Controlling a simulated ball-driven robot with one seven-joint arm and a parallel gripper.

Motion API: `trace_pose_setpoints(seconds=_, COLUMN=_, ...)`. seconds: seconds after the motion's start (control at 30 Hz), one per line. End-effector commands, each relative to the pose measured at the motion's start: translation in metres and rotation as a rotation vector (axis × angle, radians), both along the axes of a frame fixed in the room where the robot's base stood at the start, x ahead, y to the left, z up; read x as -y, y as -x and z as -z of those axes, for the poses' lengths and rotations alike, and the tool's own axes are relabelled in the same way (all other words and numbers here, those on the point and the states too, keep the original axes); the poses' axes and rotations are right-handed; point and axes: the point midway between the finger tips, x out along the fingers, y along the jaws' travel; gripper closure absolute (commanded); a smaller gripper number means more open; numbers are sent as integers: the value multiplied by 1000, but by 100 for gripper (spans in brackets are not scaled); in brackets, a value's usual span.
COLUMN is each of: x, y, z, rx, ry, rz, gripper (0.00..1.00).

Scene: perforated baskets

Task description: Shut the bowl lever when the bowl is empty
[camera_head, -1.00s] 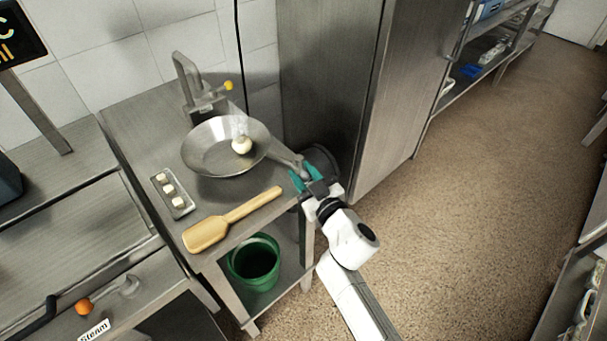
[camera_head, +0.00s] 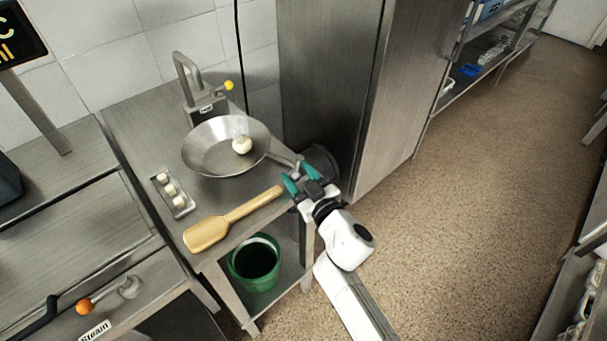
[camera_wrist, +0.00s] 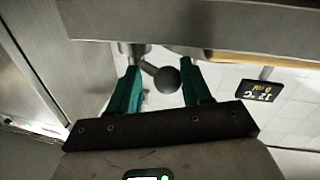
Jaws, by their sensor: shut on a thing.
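The bowl (camera_head: 207,160) is a wide, shallow metal dish on the steel table, with a round white item (camera_head: 242,145) lying inside it. A metal lever (camera_head: 283,160) runs from the bowl's right side toward my gripper (camera_head: 302,178). In the wrist view, a dark grey ball knob (camera_wrist: 167,80) on a short stalk sits between the teal fingers of my gripper (camera_wrist: 160,88). My gripper is shut on this lever knob at the table's right edge. The bowl's inside is out of sight in the wrist view.
A wooden paddle (camera_head: 207,233) and a small tray (camera_head: 182,205) of white pieces lie on the table. Behind the bowl stands a tap-like fixture (camera_head: 203,108) with a yellow knob. A green bucket (camera_head: 254,262) is below. A steel cabinet (camera_head: 330,80) stands close behind my gripper.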

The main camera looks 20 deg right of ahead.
Motion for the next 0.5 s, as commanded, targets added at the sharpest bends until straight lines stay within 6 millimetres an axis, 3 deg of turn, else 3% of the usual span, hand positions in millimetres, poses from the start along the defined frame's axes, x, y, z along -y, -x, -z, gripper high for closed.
trace_pose_setpoints(seconds=0.27, x=-2, y=-1, z=-2, rx=4, ry=0, rz=-3, gripper=34)
trace_pose_setpoints(seconds=0.5, x=1, y=1, z=0, rx=0, ry=0, rz=3, gripper=34)
